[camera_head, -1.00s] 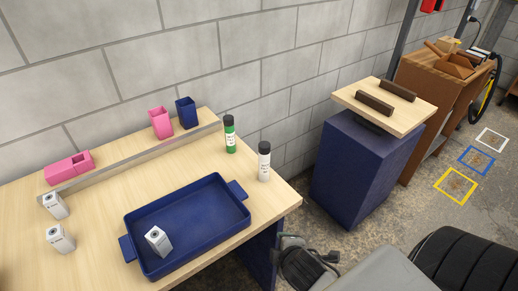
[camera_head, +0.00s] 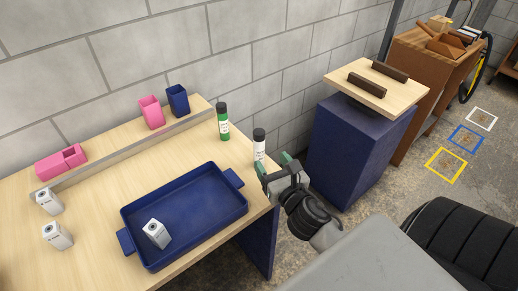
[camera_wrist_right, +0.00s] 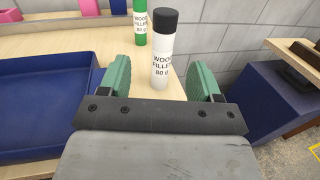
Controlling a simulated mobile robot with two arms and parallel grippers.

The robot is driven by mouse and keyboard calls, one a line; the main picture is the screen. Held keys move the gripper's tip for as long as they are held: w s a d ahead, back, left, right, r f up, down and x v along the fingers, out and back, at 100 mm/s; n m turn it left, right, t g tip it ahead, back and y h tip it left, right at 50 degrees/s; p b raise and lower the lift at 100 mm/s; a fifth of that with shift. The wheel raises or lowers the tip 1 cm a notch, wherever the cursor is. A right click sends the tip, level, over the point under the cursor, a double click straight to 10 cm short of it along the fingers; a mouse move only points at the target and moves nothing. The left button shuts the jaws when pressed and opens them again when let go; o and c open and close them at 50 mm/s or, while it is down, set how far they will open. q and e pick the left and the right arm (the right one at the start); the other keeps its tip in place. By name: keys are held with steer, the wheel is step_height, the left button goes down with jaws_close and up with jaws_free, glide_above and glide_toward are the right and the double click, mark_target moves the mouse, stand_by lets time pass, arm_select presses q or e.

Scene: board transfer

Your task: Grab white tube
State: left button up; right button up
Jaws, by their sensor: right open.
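The white tube (camera_head: 259,147) with a black cap stands upright near the right end of the wooden table. In the right wrist view the white tube (camera_wrist_right: 162,60) reads "WOOD FILLER 80 g" and stands ahead, between the lines of the two fingers. My right gripper (camera_head: 274,166) is open and empty, just in front of the tube, with its green fingers pointing at it. In the right wrist view my right gripper (camera_wrist_right: 163,80) shows both fingers spread apart. My left gripper is not in view.
A green tube (camera_head: 222,123) stands upright left of the white one. A blue tray (camera_head: 190,200) holding a white box (camera_head: 157,233) lies on the table (camera_head: 95,200). A metal rail (camera_head: 130,145) runs behind, with pink and blue bins beyond it.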

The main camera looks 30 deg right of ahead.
mark_target(262, 145)
steer(key=w, duration=0.2)
steer(key=w+p, duration=0.1)
steer(key=w, duration=0.1)
steer(key=w+d, duration=0.1)
steer(key=w, duration=0.3)
steer(key=w+d+p, duration=0.1)
steer(key=w, duration=0.1)
steer(key=shift+d, duration=0.1)
steer(key=shift+w, duration=0.35)
steer(key=shift+s, duration=0.1)
steer(key=shift+c, duration=0.3)
steer(key=c, duration=1)
